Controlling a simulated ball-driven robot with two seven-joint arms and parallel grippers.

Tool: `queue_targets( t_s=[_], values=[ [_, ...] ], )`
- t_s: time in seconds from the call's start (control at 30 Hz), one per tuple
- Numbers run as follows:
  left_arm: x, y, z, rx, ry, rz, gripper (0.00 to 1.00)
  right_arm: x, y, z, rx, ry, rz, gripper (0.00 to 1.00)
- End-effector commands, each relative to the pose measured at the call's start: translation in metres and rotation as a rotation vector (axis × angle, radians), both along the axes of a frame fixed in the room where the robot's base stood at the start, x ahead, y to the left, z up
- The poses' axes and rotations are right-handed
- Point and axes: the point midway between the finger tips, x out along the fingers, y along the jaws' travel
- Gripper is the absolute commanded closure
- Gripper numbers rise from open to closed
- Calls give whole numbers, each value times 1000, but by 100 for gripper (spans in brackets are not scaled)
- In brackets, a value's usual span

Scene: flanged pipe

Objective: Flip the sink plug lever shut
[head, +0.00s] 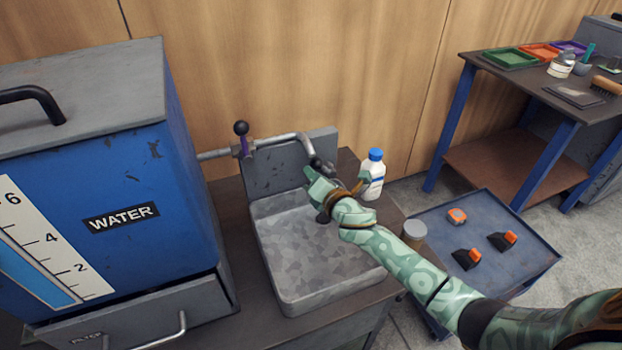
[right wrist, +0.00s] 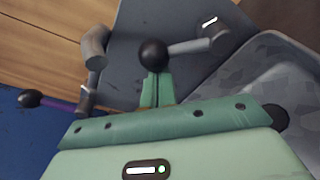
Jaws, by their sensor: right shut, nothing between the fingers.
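The sink (head: 310,265) is a grey metal basin with a raised back plate. In the right wrist view a lever with a black ball knob (right wrist: 152,54) and a grey rod (right wrist: 190,47) runs to a mount on the right, near the sink. In the head view my right arm and gripper largely hide this lever. My right gripper (head: 312,177) is over the back right of the sink. Its green fingertips (right wrist: 157,88) are shut and empty, right beside the black knob; I cannot tell if they touch. My left gripper is not in view.
A pipe valve with a purple handle and black knob (head: 241,129) is left of the spout (head: 300,138). A blue water tank (head: 140,180) stands left. A white bottle (head: 373,178) and a lidded jar (head: 413,232) are right of the sink. A blue cart (head: 520,270) stands beyond.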

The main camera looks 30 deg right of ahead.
Motion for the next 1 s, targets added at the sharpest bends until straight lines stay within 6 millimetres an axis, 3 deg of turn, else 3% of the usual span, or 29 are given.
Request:
queue_targets(
  t_s=[0.6, 1.0],
  values=[
    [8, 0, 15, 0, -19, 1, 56, -2, -27, 29, 541, -42, -2, 100],
    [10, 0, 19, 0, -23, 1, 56, -3, -38, 33, 717, -55, -3, 100]
  ],
)
